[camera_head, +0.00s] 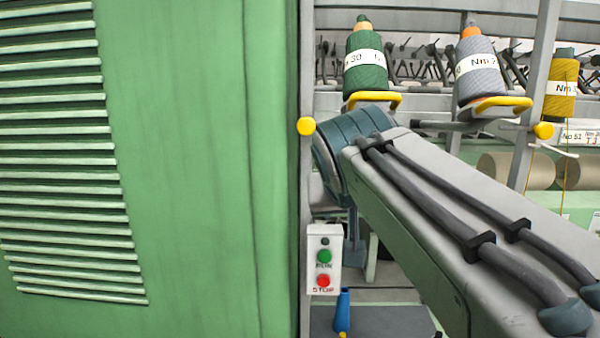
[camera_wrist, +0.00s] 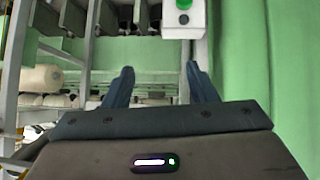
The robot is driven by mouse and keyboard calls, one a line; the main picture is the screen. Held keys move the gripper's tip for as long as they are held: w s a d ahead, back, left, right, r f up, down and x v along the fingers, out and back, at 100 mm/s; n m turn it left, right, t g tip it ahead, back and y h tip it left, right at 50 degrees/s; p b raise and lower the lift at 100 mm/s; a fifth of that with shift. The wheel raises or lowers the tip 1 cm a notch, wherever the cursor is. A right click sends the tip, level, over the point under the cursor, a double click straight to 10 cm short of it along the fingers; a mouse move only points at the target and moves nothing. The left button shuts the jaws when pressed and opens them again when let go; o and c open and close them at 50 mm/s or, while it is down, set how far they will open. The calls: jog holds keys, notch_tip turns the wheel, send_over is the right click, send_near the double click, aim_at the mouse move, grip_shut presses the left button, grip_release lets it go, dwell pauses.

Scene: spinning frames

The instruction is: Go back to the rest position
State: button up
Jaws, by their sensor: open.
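My gripper (camera_wrist: 158,84) shows in the wrist view with its two dark blue fingers apart and nothing between them. In the head view my arm reaches from the lower right towards the middle, and my gripper is mostly hidden behind its joint; a blue part with a yellow tip (camera_head: 343,312) shows below the control box, and I cannot tell what it is. A green yarn cone (camera_head: 366,80), a grey yarn cone (camera_head: 479,85) and a yellow yarn cone (camera_head: 561,100) sit on the frame behind my arm.
A large green cabinet (camera_head: 190,170) with louvres fills the left side. A control box (camera_head: 323,245) with green and red buttons hangs at its edge, close to my arm. Grey posts, yellow-tipped holders and brown rolls (camera_head: 520,170) stand to the right.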

jog(key=s+d+f+g, duration=0.2)
jog(key=s+f, duration=0.3)
jog(key=f, duration=0.3)
jog(key=s+d+f+g+y, duration=0.1)
jog(key=s+d+f+g, duration=0.1)
jog(key=s+f, duration=0.3)
jog(key=s+d+f+g, duration=0.2)
jog(key=s+d+f, duration=0.1)
jog(key=f, duration=1)
jog(key=shift+s+d+g, duration=0.15)
jog(key=shift+s+g, duration=0.25)
jog(key=shift+s, duration=0.5)
jog(key=shift+r, duration=0.1)
